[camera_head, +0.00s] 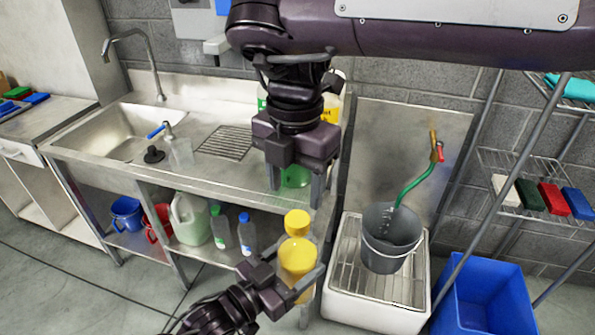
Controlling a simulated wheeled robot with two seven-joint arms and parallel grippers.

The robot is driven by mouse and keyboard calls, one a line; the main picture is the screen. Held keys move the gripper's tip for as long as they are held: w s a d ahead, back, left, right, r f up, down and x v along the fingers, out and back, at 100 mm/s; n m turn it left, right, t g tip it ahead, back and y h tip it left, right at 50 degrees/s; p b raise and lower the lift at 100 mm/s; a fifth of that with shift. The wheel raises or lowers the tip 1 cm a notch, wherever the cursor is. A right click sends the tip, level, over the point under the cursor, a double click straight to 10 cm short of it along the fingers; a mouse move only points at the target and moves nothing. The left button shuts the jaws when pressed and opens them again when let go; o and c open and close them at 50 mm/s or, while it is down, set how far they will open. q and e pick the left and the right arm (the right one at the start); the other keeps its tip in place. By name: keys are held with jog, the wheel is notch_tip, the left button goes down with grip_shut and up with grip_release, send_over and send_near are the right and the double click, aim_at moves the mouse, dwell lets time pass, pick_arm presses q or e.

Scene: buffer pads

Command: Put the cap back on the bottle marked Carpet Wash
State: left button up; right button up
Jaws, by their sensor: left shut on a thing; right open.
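My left gripper (300,283) is shut on a yellow object (298,258) in front of the counter's right end. A smaller yellow part (297,223) shows directly above it; I cannot tell whether the two are joined or which is a cap. My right gripper (296,190) is open, pointing down over the counter's right end. A green rounded object (296,175) shows between its fingers, partly hidden. Behind the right gripper, a container with a yellow label (331,108) and a green-marked one (262,103) are mostly covered. No Carpet Wash marking is readable.
The steel counter (105,155) holds a sink, a spray bottle (178,148) and a drain grid. Its lower shelf carries buckets, a white jug (190,218) and small bottles. A grey bucket (390,238) stands in a white basin at right, beside a blue bin (485,300).

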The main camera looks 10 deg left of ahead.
aim_at(298, 218)
jog(key=n, duration=0.4)
jog(key=shift+r+n, duration=0.15)
jog(key=shift+n, duration=0.15)
jog(key=n, duration=0.4)
jog(key=shift+r+n, duration=0.1)
jog(key=shift+n, duration=0.2)
jog(key=n, duration=0.6)
jog(key=shift+d+r+n, duration=0.1)
jog(key=shift+r+n, duration=0.1)
jog(key=shift+n, duration=0.2)
jog(key=n, duration=0.6)
jog(key=shift+r+n, duration=0.2)
jog(key=shift+n, duration=0.1)
jog(key=n, duration=0.4)
jog(key=shift+d+r, duration=0.1)
jog(key=shift+r, duration=0.05)
jog(key=n, duration=0.3)
jog(key=shift+r+n, duration=0.1)
jog(key=shift+n, duration=0.2)
jog(key=shift+f, duration=4.05)
